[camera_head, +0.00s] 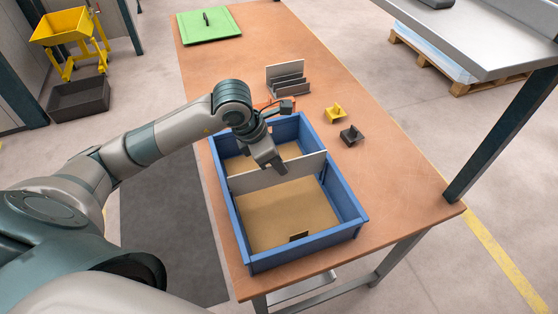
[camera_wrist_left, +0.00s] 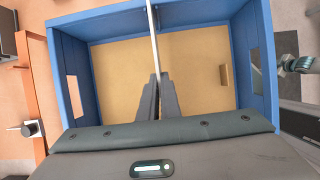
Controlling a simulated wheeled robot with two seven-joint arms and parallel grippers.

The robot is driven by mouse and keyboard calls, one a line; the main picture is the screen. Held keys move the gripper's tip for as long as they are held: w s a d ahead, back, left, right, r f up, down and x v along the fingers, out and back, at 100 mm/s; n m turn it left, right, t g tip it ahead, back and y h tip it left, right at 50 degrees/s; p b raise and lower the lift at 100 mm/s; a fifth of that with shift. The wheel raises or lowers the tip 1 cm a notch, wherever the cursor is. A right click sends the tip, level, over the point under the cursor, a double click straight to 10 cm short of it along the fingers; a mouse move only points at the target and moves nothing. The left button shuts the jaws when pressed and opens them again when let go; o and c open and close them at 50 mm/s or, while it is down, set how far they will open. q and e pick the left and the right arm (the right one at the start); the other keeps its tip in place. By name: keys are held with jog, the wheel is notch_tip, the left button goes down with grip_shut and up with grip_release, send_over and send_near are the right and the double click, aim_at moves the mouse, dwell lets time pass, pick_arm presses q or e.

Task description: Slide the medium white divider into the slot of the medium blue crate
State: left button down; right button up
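The medium blue crate (camera_head: 352,205) lies on the table with a tan floor; its blue wall also frames the left wrist view (camera_wrist_left: 262,60). The white divider (camera_head: 300,168) stands upright across the crate, spanning between its two long walls. In the left wrist view the divider (camera_wrist_left: 154,42) is a thin pale line running between my fingertips. My left gripper (camera_head: 270,166) reaches down into the crate, its fingers (camera_wrist_left: 159,80) closed on the divider's two faces near mid-length. The slot and the divider's lower edge are hidden, so I cannot tell how deep it sits. My right gripper is out of view.
A grey rack (camera_head: 287,80), a yellow bracket (camera_head: 335,113) and a dark bracket (camera_head: 351,135) stand beyond and right of the crate. An orange piece (camera_head: 262,105) is by its far end. A green board (camera_head: 208,27) lies at the table's far end. A steel post (camera_head: 500,135) rises at right.

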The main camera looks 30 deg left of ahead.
aim_at(279, 178)
pick_arm(q)
jog(key=shift+f+b, duration=0.55)
jog(key=shift+f, duration=0.7)
jog(key=shift+f+b, duration=1.25)
jog(key=shift+s+f+b, duration=0.15)
jog(key=shift+f+b, duration=0.25)
jog(key=shift+b, duration=0.2)
jog(key=c, duration=1.9)
grip_release()
jog(key=shift+r, duration=0.1)
